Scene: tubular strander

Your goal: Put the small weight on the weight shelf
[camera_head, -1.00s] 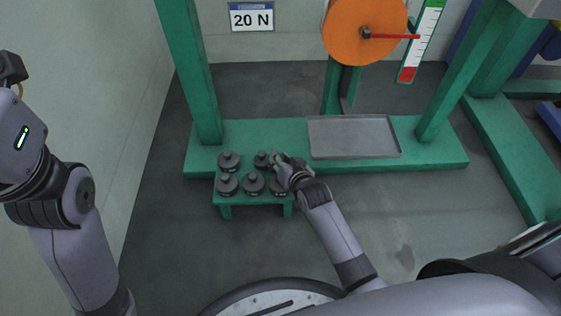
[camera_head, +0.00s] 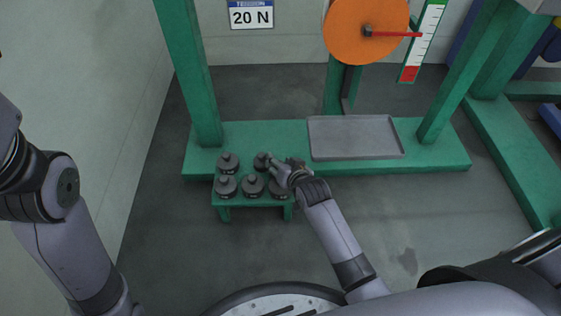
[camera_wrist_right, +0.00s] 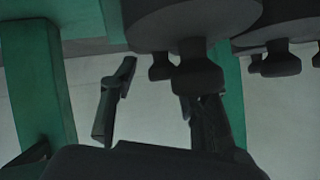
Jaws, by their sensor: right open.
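Several dark grey knobbed weights stand on the low green weight shelf (camera_head: 224,212). The back-row weight (camera_head: 262,160) beside my right gripper looks a little smaller than its neighbours. I cannot tell for sure which is the small weight. My left gripper is out of frame.
Behind the shelf is a green base (camera_head: 260,133) with a grey tray (camera_head: 355,137) on it. Green posts (camera_head: 190,75) rise from it, with an orange disc (camera_head: 365,30) and red pointer above. Floor to the right of the shelf is clear.

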